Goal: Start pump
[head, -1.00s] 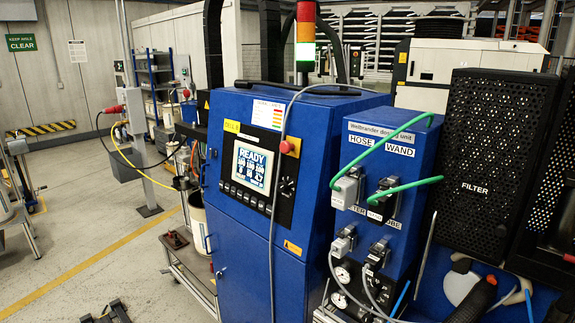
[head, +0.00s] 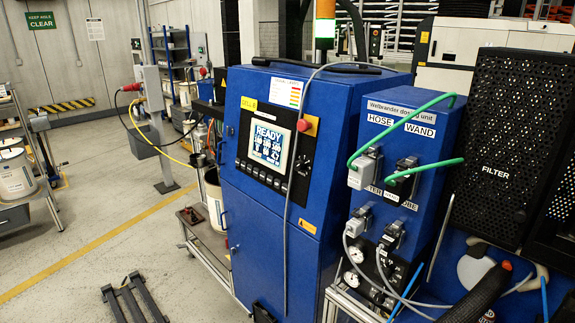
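A blue dosing unit cabinet (head: 255,240) stands in the middle of the head view. Its control panel holds a lit screen (head: 268,143) that reads READY, with a row of buttons (head: 262,177) below it. A red emergency stop knob (head: 303,125) sits at the panel's upper right. To the right is a blue connector box (head: 400,120) marked HOSE and WAND, with green and grey cables plugged in. My gripper is not in view, and I cannot make out a separate pump.
A low cart (head: 205,250) stands left of the cabinet. A dark forked frame (head: 135,300) lies on the floor at front left. A black perforated panel marked FILTER (head: 495,150) stands at right. The floor left of the yellow line is mostly open.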

